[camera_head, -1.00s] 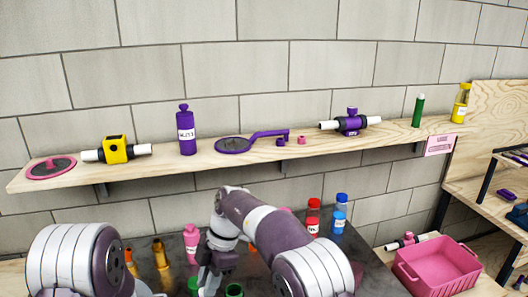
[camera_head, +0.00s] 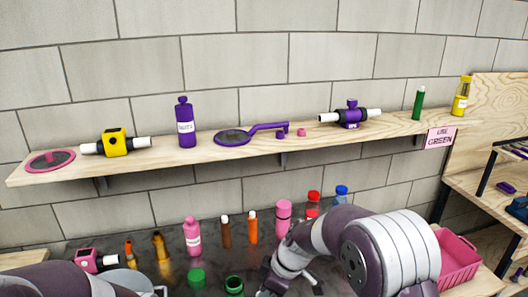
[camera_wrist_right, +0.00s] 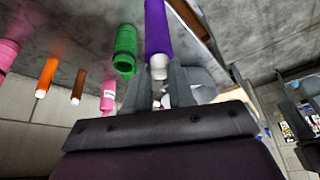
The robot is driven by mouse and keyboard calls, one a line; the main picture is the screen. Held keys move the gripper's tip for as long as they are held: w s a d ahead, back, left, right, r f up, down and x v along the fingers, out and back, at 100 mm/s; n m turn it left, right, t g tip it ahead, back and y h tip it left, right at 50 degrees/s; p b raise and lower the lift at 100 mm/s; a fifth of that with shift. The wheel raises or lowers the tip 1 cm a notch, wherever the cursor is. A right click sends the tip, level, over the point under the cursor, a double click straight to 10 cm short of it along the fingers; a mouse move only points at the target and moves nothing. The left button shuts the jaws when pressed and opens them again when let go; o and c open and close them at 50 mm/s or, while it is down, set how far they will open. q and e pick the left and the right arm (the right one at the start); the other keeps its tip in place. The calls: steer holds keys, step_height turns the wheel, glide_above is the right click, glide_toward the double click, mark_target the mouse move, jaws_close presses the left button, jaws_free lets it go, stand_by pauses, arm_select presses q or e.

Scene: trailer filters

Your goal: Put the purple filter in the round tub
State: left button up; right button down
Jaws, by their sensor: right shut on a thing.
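My right gripper (camera_wrist_right: 160,82) is shut on the purple filter (camera_wrist_right: 158,28), a purple tube with a white end, seen in the right wrist view. The white end sits between the fingers. In the head view my right wrist (camera_head: 285,272) is low at the centre, over the dark worktop, and the filter cannot be made out there. A round grey tub (camera_head: 128,276) stands at the lower left of the head view, partly hidden by my left arm. My left gripper is out of view.
The dark worktop holds green cups (camera_head: 196,277), a pink bottle (camera_head: 192,236), brown (camera_head: 226,232) and orange (camera_head: 252,228) tubes, and a pink fitting (camera_head: 92,261). A pink crate (camera_head: 458,262) stands at right. The shelf (camera_head: 330,135) above holds several purple items.

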steer(key=d+f+m+t+h, duration=0.1)
steer(key=d+f+m+h, duration=0.1)
steer(key=d+f+m, duration=0.2)
steer(key=d+f+m+t+h, duration=0.2)
steer(key=d+f+m, duration=0.2)
steer(key=d+m, duration=0.6)
steer(key=d, duration=0.4)
steer(key=shift+d+m, duration=0.25)
steer(key=shift+m, duration=0.05)
steer(key=shift+s, duration=0.1)
